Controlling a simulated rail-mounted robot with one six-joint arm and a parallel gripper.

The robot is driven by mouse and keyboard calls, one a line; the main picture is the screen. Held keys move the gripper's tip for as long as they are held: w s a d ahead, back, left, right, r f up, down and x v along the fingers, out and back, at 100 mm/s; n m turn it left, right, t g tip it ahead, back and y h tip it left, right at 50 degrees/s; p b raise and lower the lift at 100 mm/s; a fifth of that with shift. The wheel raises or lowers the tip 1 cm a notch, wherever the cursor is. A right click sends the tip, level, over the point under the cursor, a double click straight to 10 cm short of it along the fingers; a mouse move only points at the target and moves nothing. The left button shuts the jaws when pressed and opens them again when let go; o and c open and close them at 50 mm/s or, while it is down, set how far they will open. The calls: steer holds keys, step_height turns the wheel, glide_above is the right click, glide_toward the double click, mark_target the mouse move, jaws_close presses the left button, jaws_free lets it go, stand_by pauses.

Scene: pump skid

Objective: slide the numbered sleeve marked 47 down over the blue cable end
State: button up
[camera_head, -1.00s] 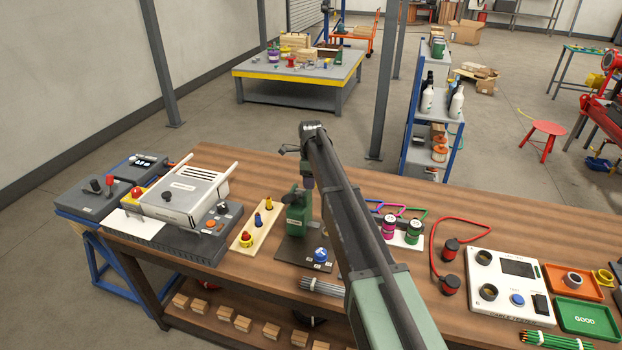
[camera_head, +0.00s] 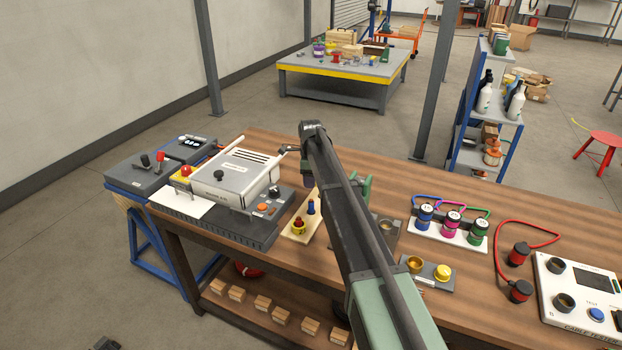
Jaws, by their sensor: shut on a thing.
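The white rack (camera_head: 455,238) on the bench, right of my arm, holds a blue capped plug (camera_head: 425,216), a magenta one (camera_head: 452,222) and a green one (camera_head: 477,232), with coloured cable loops behind. The blue plug may be the blue cable end; I cannot tell for sure. No sleeve marked 47 can be made out, and small labels are too small to read. My gripper is not visible; my own arm crosses the middle of the view and probably hides it.
A grey machine with a white cover (camera_head: 228,180) stands on the left. A wooden board (camera_head: 300,230) with coloured cones, a grey block (camera_head: 386,240) and a tray with brass and yellow pieces (camera_head: 428,274) lie near my arm. Red plugs (camera_head: 519,254) and a white tester (camera_head: 580,295) stand right.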

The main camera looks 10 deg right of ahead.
mark_target(311, 201)
steer(key=shift+w+f+b, duration=0.1)
steer(key=shift+f+b, duration=3.1)
steer(key=shift+f, duration=0.6)
steer(key=shift+f+b, duration=2.4)
steer(key=shift+b, duration=0.05)
steer(key=o, duration=0.8)
steer(key=shift+o, duration=0.2)
steer(key=shift+r, duration=0.15)
